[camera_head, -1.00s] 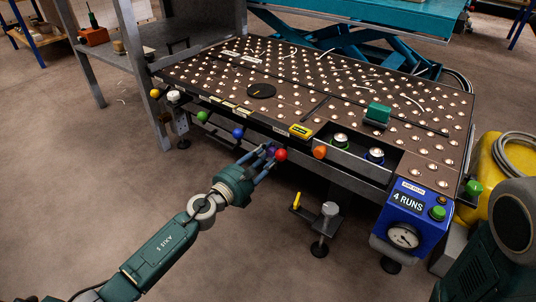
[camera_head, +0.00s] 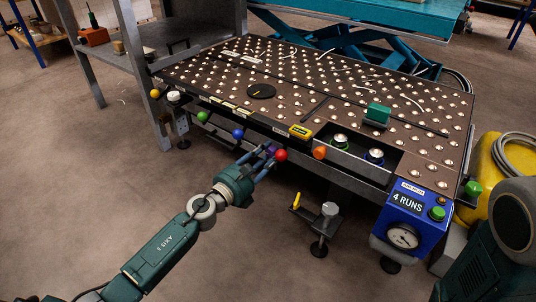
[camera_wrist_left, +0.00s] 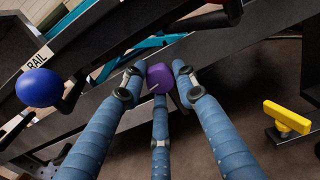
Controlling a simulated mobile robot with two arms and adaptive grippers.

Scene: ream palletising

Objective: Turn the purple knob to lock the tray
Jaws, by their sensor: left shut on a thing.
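The purple knob (camera_wrist_left: 160,77) sits on the front edge of the ball-studded table (camera_head: 217,76). In the left wrist view it lies between the blue fingers of my left gripper (camera_wrist_left: 157,88), with a light mark on its lower side. My left gripper (camera_head: 265,158) is shut on the knob, and in the head view its fingers hide most of it. No separate tray can be made out. My right gripper is not in view.
A red knob (camera_head: 281,155) is just right of my left gripper, and a blue knob (camera_head: 238,133) is to its left. Green, yellow and orange knobs line the same edge. A blue gauge box (camera_head: 411,217) hangs at the right corner. A yellow-handled clamp (camera_head: 297,201) stands below.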

